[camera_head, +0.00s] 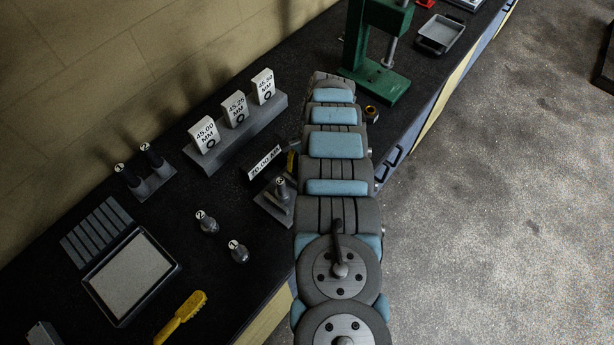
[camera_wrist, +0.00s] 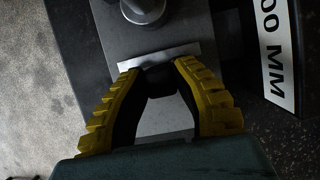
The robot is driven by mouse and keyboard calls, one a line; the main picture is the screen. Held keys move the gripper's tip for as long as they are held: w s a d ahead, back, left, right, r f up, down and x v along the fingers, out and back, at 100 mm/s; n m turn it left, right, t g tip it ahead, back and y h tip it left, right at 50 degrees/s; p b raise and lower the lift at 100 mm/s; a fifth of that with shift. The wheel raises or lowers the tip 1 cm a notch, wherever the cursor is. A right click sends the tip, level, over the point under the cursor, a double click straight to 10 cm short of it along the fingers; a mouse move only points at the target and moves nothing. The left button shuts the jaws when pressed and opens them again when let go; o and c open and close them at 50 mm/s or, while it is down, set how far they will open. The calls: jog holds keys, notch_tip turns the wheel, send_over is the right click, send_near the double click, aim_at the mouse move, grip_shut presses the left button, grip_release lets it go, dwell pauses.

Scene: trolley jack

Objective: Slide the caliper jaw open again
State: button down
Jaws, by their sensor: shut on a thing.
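In the wrist view the yellow-ridged fingers of my gripper (camera_wrist: 158,72) are closed on a small dark block (camera_wrist: 160,82). I take this block to be the grip of the caliper jaw. It sits over a grey metal bar, just below a thin bright crosspiece (camera_wrist: 158,57). A round metal post (camera_wrist: 145,10) stands beyond the crosspiece, at the top edge. In the head view the grey fixture (camera_head: 270,209) with a numbered post lies left of my arm. My arm hides most of the gripper and the jaw there. A readout sign (camera_head: 265,162) shows 70.00 MM.
A rack holds signs (camera_head: 236,108) marked 45.00, 45.25 and 45.50 MM. Two loose numbered pins (camera_head: 208,223) stand nearer the camera, beside a shallow tray (camera_head: 132,277) and a yellow-handled tool (camera_head: 182,317). A green press (camera_head: 375,50) stands beyond my arm.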

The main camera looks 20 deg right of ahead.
jog(key=shift+d+f, duration=0.1)
jog(key=shift+d, duration=0.05)
jog(key=c, duration=0.8)
grip_release()
jog(key=shift+w, duration=0.1)
jog(key=v, duration=0.7)
jog(key=shift+r, duration=0.25)
